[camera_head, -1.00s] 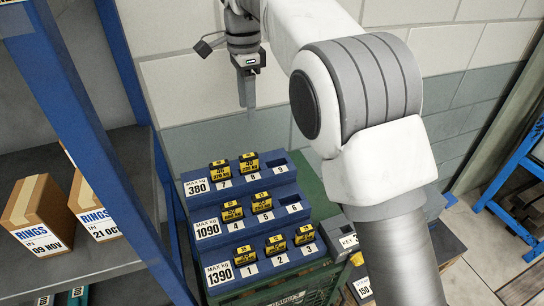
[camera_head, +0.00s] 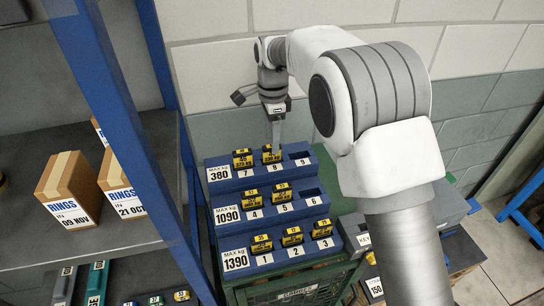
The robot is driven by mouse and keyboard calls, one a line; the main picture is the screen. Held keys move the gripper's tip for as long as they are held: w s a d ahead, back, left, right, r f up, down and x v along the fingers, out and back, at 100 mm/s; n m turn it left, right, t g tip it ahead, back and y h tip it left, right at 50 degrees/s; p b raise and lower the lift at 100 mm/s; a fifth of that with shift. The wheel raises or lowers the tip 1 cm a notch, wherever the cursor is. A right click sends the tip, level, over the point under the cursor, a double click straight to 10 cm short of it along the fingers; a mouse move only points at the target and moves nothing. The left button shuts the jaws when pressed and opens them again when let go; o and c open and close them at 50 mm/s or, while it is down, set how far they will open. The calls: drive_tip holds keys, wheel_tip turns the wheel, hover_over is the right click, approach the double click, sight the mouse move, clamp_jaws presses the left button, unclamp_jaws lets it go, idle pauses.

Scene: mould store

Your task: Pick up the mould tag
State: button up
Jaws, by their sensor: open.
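Several yellow-and-black mould tags stand in a blue stepped rack with numbered slots. On the top step, marked MAX kg 380, one tag (camera_head: 242,160) is in slot 7 and another tag (camera_head: 271,156) in slot 8. The middle step, marked 1090, holds tags in slots 4 (camera_head: 250,197) and 5 (camera_head: 278,193). The bottom step, marked 1390, holds tags in slots 1, 2 and 3. Slots 6 and 9 look empty. My gripper (camera_head: 276,143) points down, open, with its fingertips at the top of the slot 8 tag. Whether they straddle it is unclear.
The rack (camera_head: 228,174) stands on a green crate (camera_head: 299,292). A blue-framed shelf at left holds cardboard RINGS boxes (camera_head: 69,191). A grey box marked KEY (camera_head: 355,236) is right of the rack. A tiled wall rises close behind.

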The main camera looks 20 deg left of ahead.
sight(272, 157)
drive_tip(key=shift+w+a+f+p, duration=0.1)
drive_tip(key=shift+f+p, duration=0.1)
drive_tip(key=shift+f, duration=0.95)
drive_tip(key=shift+w+a+f+p, duration=0.1)
drive_tip(key=shift+f+p, duration=0.1)
drive_tip(key=shift+f, duration=0.9)
drive_tip(key=shift+c, duration=0.3)
clamp_jaws()
